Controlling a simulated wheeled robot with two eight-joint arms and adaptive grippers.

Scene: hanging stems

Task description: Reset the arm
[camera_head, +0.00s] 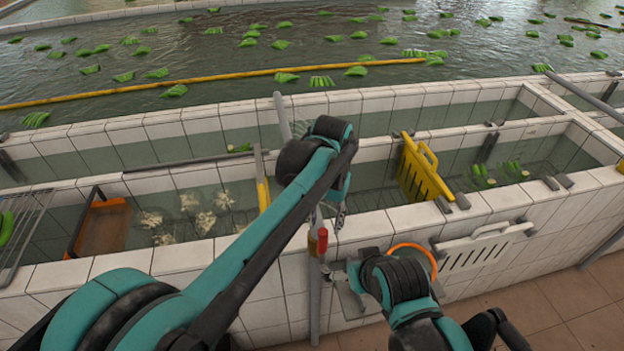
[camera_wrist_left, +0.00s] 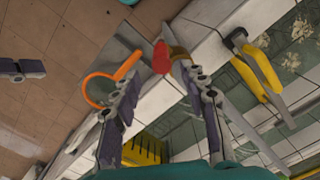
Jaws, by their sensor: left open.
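My left arm (camera_head: 265,240) reaches from the lower left across the front wall of the tiled trough. Its gripper (camera_head: 331,214) hangs over that wall and is partly hidden by the arm. In the left wrist view the two fingers of my left gripper (camera_wrist_left: 161,78) stand apart with nothing held between them. A red-handled tool (camera_head: 322,241) is close by at the wall; it also shows beyond the fingertips in the left wrist view (camera_wrist_left: 161,57). My right arm (camera_head: 400,280) is at lower centre, in front of the wall; its fingers are not clear.
An orange ring (camera_head: 428,256) is by my right wrist. Whitish clumps (camera_head: 205,221) lie in the left trough, beside a yellow-handled tool (camera_head: 262,192). A yellow slotted panel (camera_head: 424,168) stands in the trough; a white slotted panel (camera_head: 482,248) is on the front wall. Green bunches (camera_head: 280,44) float behind.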

